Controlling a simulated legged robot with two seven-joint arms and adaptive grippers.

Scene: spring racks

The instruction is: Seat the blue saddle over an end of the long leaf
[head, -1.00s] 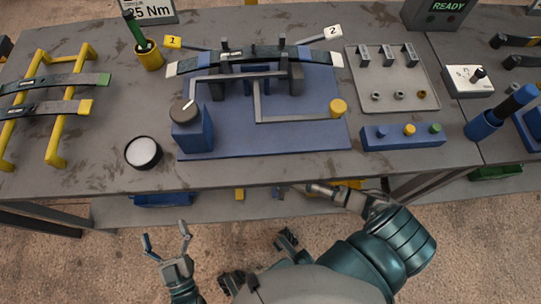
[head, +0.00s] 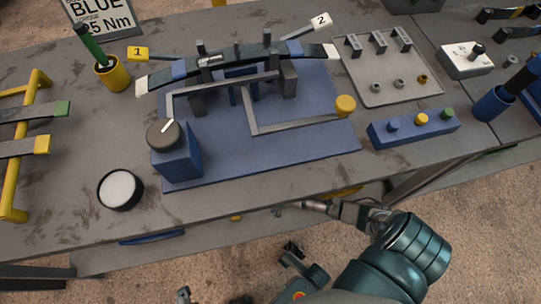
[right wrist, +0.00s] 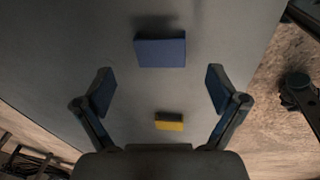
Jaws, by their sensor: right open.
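The long dark leaf (head: 236,60) with white tips lies across the blue fixture on the bench. Yellow tag 1 (head: 139,53) stands by its left end and white tag 2 (head: 320,20) by its right end. In the right wrist view a blue block (right wrist: 160,53), probably the blue saddle, lies on a grey surface beyond my right gripper (right wrist: 160,90). My right gripper is open and empty; in the head view it is mostly hidden at the bench's front edge. Only a tip of my left gripper (head: 183,295) shows at the bottom edge.
A yellow block (right wrist: 169,122) lies on the grey surface between the right fingers, nearer the palm. On the bench are a knob box (head: 176,155), a white-topped round pot (head: 120,189), a grey tray (head: 385,97) and a blue button box (head: 412,127).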

